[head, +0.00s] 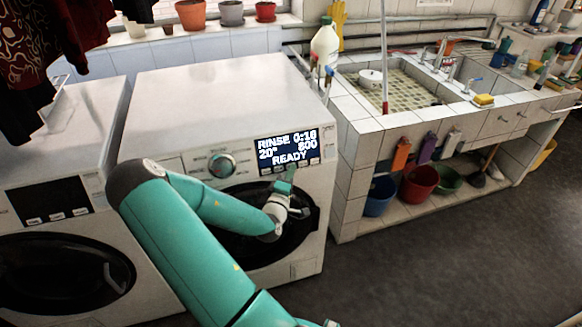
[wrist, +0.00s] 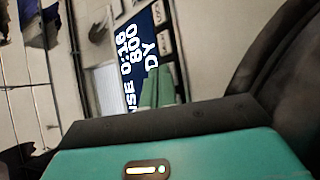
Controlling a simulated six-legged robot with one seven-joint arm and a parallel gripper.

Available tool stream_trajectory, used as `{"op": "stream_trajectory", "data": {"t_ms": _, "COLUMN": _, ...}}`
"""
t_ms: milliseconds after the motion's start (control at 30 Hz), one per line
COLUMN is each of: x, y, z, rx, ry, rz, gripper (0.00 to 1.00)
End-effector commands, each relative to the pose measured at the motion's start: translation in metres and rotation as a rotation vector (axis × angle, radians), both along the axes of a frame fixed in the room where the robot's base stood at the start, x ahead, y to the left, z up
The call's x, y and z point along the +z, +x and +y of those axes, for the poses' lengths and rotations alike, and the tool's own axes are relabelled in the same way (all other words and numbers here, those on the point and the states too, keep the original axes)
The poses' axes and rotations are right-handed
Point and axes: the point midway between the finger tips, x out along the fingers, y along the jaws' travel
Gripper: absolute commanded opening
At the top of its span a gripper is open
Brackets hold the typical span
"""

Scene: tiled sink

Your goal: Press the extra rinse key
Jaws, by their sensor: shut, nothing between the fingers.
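The right washing machine (head: 215,100) has a lit display (head: 287,149) reading RINSE, 20°, 800 and READY. A row of small keys (head: 313,161) runs under the display; their labels are too small to read, so I cannot tell which is extra rinse. My gripper (head: 288,178) is shut and empty, in front of the panel just below the display, its tips near the keys. In the wrist view, the green fingers (wrist: 157,88) lie together before the display (wrist: 137,48), with keys (wrist: 165,41) beside it. The fingers hide part of the key row; contact cannot be told.
The program dial (head: 222,165) is left of the display. The dark round door (head: 262,235) is below, partly behind my arm. Another washer (head: 60,200) stands at left. A tiled sink (head: 400,120) with buckets beneath is at right. The floor in front is clear.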

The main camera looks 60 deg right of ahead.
Motion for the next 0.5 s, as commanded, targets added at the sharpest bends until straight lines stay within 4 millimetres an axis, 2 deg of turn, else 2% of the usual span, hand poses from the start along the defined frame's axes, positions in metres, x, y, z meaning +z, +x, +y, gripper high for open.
{"op": "stream_trajectory", "data": {"t_ms": 500, "x": 0.0013, "y": -0.0023, "z": 0.0027, "rx": 0.0, "ry": 0.0, "rz": 0.0, "gripper": 0.0}}
